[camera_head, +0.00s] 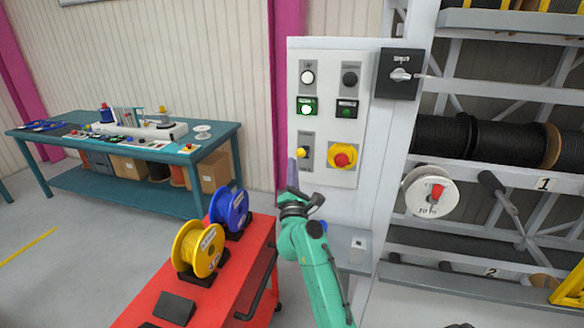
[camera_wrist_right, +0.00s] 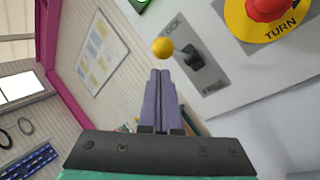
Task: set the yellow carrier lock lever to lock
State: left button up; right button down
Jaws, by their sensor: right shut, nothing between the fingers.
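The carrier lock lever, a black lever with a yellow ball knob (camera_head: 300,152), is on a grey plate low on the left of the white control panel. In the right wrist view the yellow knob (camera_wrist_right: 162,46) is just beyond my fingertips, with the lever's black base (camera_wrist_right: 192,58) to its right and a partly legible LOCK label above. My right gripper (camera_head: 292,162) is shut and empty, its purple fingers pointing up beside the panel's lower left edge. The fingertips (camera_wrist_right: 160,72) seem slightly short of the knob; I cannot tell whether they touch. My left gripper is not in view.
A red and yellow turn knob (camera_head: 342,156) is right of the lever, with several lamps and buttons above. A black rotary switch (camera_head: 401,74) is at the panel's upper right. A red cart (camera_head: 240,262) with yellow and blue reels stands left of my right arm.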

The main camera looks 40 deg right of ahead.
notch_tip(320, 180, down, 4)
jog(key=w+a+b, duration=0.2)
jog(key=w+b, duration=0.1)
jog(key=b, duration=0.2)
jog(key=s+a+r+p, duration=0.2)
jog(key=s+a+r, duration=0.2)
jog(key=s+a, duration=0.2)
jog(key=shift+s+r, duration=0.15)
jog(key=shift+s, duration=0.8)
jog(key=shift+s+r, duration=0.1)
